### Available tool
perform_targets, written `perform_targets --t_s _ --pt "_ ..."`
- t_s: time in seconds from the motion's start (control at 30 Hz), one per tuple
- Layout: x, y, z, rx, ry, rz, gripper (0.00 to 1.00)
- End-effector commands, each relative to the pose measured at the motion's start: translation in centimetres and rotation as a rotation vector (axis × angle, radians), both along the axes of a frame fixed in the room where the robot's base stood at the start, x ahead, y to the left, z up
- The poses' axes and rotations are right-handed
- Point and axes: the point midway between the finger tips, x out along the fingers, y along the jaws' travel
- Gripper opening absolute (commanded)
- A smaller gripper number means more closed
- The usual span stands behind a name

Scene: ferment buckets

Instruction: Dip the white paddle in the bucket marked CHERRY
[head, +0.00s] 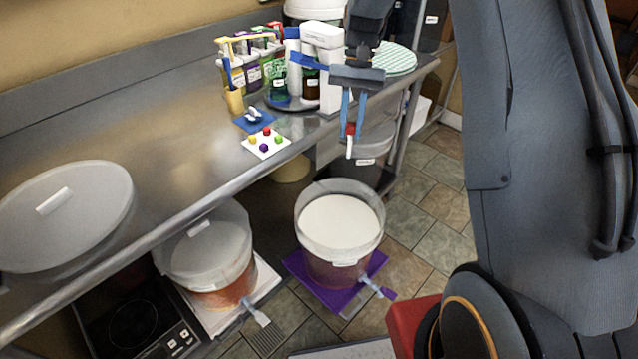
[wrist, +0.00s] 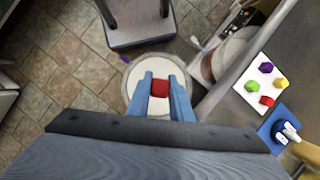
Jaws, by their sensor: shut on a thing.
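My gripper (head: 352,120) has blue fingers shut on a red block, the grip of the white paddle (head: 350,147), which hangs straight down in the air. In the wrist view the fingers (wrist: 160,88) hold the red grip (wrist: 160,88) over an open bucket (wrist: 128,88). In the head view this open clear bucket (head: 340,258) stands on the floor, filled with a pale surface over reddish liquid. A second, lidded bucket (head: 212,268) with orange-red contents stands to its left. The bucket labels are too small to read, so I cannot tell which is CHERRY.
A steel counter (head: 165,150) runs along the left, with a white tray of colored pegs (head: 282,148), a blue pad (head: 253,122) and a bottle rack (head: 250,60). The open bucket stands on a purple mat (head: 312,290). A black cooktop (head: 130,315) is at lower left. Tile floor is free at right.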

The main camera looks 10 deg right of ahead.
Motion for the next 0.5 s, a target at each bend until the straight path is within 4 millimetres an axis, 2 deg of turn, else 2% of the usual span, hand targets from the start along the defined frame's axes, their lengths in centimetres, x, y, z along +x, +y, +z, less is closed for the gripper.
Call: perform_targets --t_s 0.03,0.17,0.3,0.5 --pt "0.1 0.3 -1.7 0.002 0.005 -0.061 0.0" --pt "0.8 1.4 -6.2 0.002 0.006 -0.324 0.0" --pt "1.8 2.3 -11.5 0.001 0.005 -0.707 0.0" --pt "2.9 1.6 -17.6 0.001 0.004 -1.226 0.0"
